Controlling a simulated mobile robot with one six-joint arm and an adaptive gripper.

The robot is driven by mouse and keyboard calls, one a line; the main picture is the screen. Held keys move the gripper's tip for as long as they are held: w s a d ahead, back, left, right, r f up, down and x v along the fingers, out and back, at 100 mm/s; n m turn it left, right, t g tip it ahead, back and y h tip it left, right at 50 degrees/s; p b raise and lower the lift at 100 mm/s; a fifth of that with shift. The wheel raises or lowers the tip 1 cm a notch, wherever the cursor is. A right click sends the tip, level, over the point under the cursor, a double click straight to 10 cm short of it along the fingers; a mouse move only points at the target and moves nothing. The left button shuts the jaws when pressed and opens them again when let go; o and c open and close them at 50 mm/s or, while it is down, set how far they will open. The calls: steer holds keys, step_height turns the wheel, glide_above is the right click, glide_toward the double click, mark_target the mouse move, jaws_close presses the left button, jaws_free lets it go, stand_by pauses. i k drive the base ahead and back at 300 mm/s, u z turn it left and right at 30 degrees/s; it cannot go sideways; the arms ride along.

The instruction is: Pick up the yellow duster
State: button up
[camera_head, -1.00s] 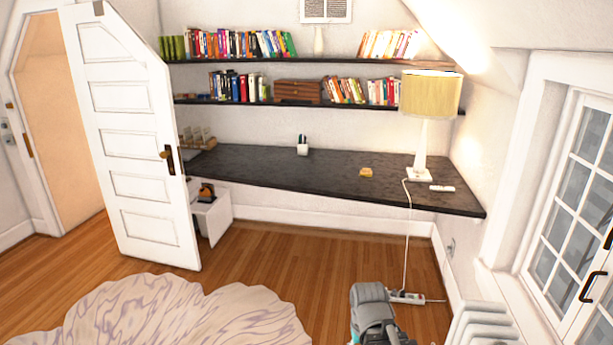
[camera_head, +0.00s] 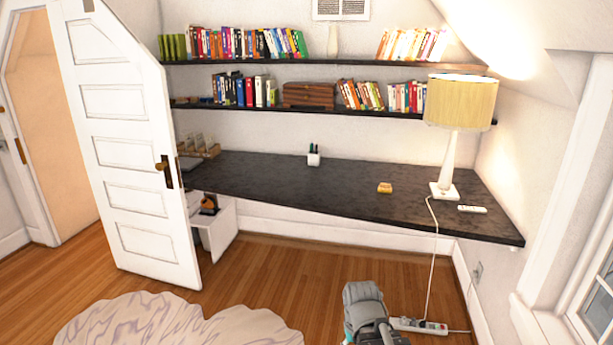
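A small yellow object, which looks like the yellow duster (camera_head: 385,187), lies on the dark desk (camera_head: 290,196), a little left of the lamp base. Part of my grey arm shows at the bottom centre, on the near side of the desk and well short of it. My gripper's fingertips cannot be made out, so I cannot tell whether it is open or shut. Nothing is seen touching the yellow object.
A lamp (camera_head: 444,188) stands right of the duster, with a white remote-like item (camera_head: 472,209) beside it. A pen cup (camera_head: 313,156) stands further back. A power strip (camera_head: 420,326) and cord are on the floor. The open door (camera_head: 130,150) is left; wooden floor (camera_head: 270,275) before the desk is clear.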

mark_target(384, 186)
steer(key=z, duration=0.1)
steer(key=i, duration=1.6)
steer(key=z, duration=0.7)
steer(key=i, duration=1.35)
steer(key=z, duration=0.35)
